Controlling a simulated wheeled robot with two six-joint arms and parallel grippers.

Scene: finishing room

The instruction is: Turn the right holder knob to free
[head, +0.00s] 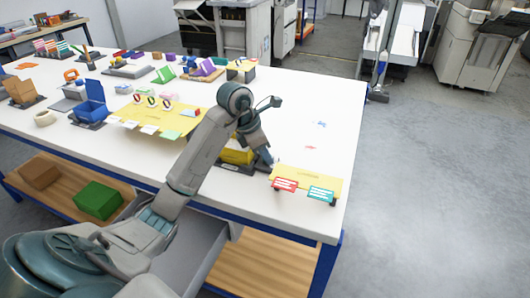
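A yellow panel (306,176) lies near the table's front right corner. A red label (284,185) and a teal label (321,194) with small white writing, too small to read, are along its front edge. Small dark parts show at both ends of that edge; I cannot tell whether one is the right holder knob. My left gripper (265,158) points down just left of and behind this panel, apart from the labels. Its fingers are too small to tell whether they are open or shut. My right gripper is not in view.
A dark-based item with a yellow body (236,156) is partly hidden behind my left arm. A yellow board (160,118) with several cards and round pieces lies left of it. A blue box (90,104) stands farther left. The white table's (325,105) right side is mostly clear.

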